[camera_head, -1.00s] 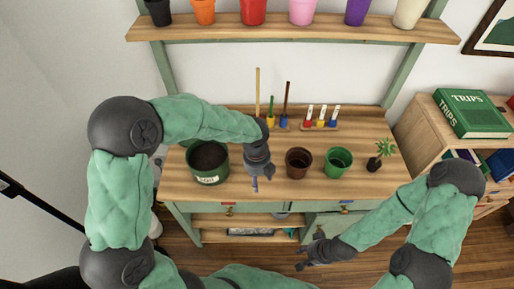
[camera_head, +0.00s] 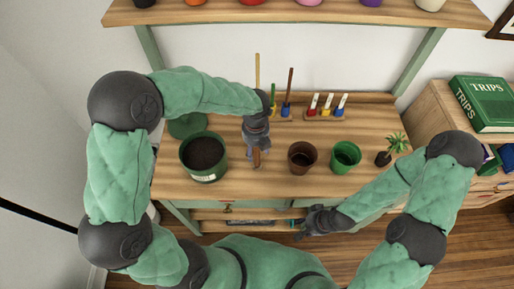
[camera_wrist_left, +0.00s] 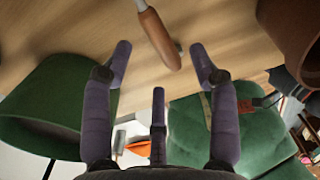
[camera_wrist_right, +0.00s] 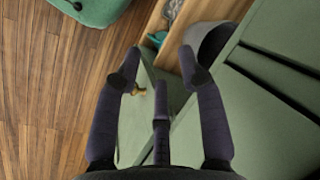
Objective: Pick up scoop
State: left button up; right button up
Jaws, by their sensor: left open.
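The scoop (camera_head: 257,157) lies on the wooden bench top, its brown handle showing just in front of my left gripper. In the left wrist view its rounded wooden handle (camera_wrist_left: 158,38) and part of a pale metal shaft show; the scoop's head is out of frame. My left gripper (camera_head: 257,143) is over the bench between the soil pot and the brown pot. Its fingers (camera_wrist_left: 160,52) are spread, with the handle between and beyond the fingertips, not gripped. My right gripper (camera_head: 305,222) is low in front of the bench, its fingers (camera_wrist_right: 160,57) spread and empty.
A large green soil pot (camera_head: 203,177) stands left of my left gripper. A brown pot (camera_head: 302,169), a green pot (camera_head: 345,167) and a small plant (camera_head: 383,158) stand to the right. Brushes (camera_head: 287,92) and small bottles (camera_head: 327,103) are behind.

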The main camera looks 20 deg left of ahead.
aim_at(256, 155)
pick_arm(q)
jog(key=shift+w+a+f+b, duration=0.1)
jog(key=shift+f+b, duration=1.35)
jog(key=shift+f, duration=1.25)
jog(key=shift+r, duration=0.1)
grip_shut()
